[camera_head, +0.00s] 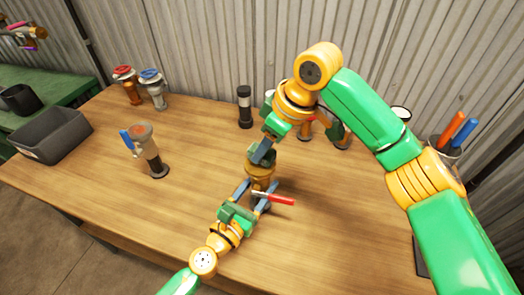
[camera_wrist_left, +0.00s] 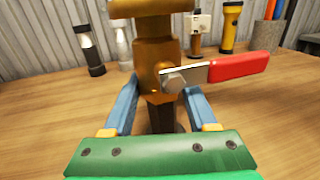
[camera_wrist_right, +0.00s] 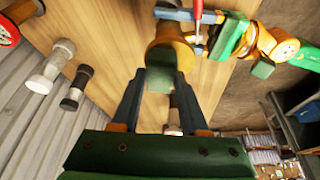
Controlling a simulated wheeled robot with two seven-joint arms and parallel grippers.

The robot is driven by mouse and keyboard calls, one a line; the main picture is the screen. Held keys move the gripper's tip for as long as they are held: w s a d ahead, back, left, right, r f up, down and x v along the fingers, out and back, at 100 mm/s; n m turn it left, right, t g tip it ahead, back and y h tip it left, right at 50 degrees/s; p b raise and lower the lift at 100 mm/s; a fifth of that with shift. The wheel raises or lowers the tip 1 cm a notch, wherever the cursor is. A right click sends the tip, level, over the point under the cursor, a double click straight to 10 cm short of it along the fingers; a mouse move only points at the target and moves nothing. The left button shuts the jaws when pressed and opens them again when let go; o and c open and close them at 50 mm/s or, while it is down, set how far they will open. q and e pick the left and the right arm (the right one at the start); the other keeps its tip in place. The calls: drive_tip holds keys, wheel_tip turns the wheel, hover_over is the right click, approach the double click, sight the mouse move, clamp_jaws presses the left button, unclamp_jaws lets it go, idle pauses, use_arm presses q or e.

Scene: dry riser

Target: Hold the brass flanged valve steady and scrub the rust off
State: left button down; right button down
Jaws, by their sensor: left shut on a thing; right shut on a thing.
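The brass flanged valve (camera_head: 261,178) stands upright on a dark stand near the middle of the bench; its red lever (camera_head: 273,198) points right. In the left wrist view the valve body (camera_wrist_left: 153,55) rises between the fingers of my left gripper (camera_wrist_left: 160,98), which is shut on its lower part. Rust is hard to tell from the orange-brown brass.
A grey bin (camera_head: 52,135) sits at the left. A blue-lever valve (camera_head: 148,150) and red- and blue-wheeled valves (camera_head: 125,83) stand on the left side. A black cylinder (camera_head: 244,107) stands behind. A holder with blue and orange handles (camera_head: 458,132) is right.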

drive_tip(key=shift+w+d, duration=0.2)
drive_tip(key=shift+w, duration=0.05)
drive_tip(key=shift+s+d, duration=0.2)
drive_tip(key=shift+d, duration=0.35)
drive_tip(key=shift+s+a, duration=0.25)
drive_tip(key=shift+s, duration=0.55)
drive_tip(key=shift+s+a, duration=0.2)
drive_tip(key=shift+s, duration=0.6)
wheel_tip(320, 180, up, 8)
drive_tip(key=d, duration=0.8)
use_arm(q)
drive_tip(key=shift+c, duration=0.6)
unclamp_jaws()
use_arm(e)
drive_tip(key=shift+r, duration=0.1)
